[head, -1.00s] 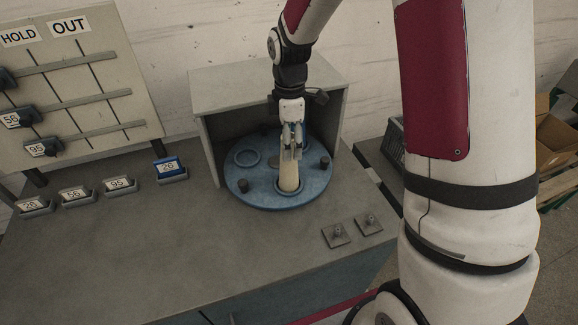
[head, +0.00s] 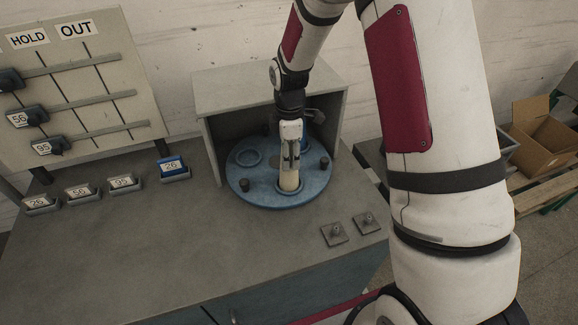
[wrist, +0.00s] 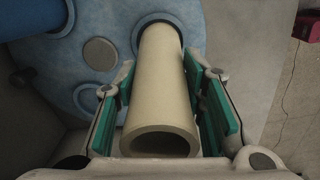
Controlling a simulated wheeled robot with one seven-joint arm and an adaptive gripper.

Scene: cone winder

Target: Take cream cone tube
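The cream cone tube (head: 289,180) stands upright in a ring at the front of the round blue turntable (head: 262,199). In the wrist view the tube (wrist: 160,85) runs between my fingers, its open upper end towards the camera and its far end in the dark ring. My gripper (head: 290,158) is over the tube from above. Its green pads (wrist: 165,100) lie on both sides of the tube, very close to it. A thin gap seems to show beside the tube, so the fingers look open around it.
A grey hood (head: 265,88) encloses the turntable at the back and sides. Dark pegs stand on the turntable, and a blue object (wrist: 38,30) shows in the wrist view. Numbered blocks and a blue 26 block (head: 174,169) sit left on the bench. Two small switches (head: 350,229) are front right.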

